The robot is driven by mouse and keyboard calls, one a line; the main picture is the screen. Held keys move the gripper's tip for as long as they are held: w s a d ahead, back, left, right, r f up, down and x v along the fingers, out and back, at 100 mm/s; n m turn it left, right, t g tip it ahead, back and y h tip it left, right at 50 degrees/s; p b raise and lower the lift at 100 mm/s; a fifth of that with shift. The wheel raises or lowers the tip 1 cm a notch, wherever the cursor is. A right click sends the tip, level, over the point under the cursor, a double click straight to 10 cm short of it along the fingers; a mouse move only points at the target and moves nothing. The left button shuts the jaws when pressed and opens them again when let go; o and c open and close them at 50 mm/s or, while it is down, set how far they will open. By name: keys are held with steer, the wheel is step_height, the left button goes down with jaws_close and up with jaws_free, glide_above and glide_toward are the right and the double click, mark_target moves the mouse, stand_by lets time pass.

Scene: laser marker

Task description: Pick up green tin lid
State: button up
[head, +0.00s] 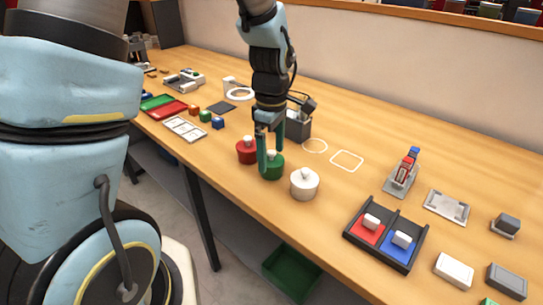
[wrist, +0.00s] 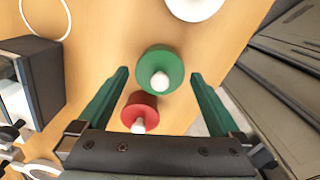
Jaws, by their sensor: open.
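The green tin (head: 272,168) stands on the wooden table between a red tin (head: 246,151) and a white tin (head: 304,184). Its lid has a round white knob, and the green lid (wrist: 160,66) shows from above in the wrist view. My gripper (head: 265,168) is right at the green tin in the head view, pointing down and partly covering it. In the wrist view my gripper (wrist: 160,75) has its two green fingers apart, with the green lid and its knob between and ahead of them. The red tin (wrist: 138,112) shows below it, nearer the gripper body.
A dark holder (head: 298,124) stands behind the tins. A black tray (head: 350,232) with red and blue compartments lies to the right. Several small coloured blocks (head: 205,116) lie to the left. White outlines (head: 346,160) mark bare table behind the white tin.

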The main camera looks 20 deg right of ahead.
steer(key=c, duration=1.1)
steer(key=shift+c, duration=0.2)
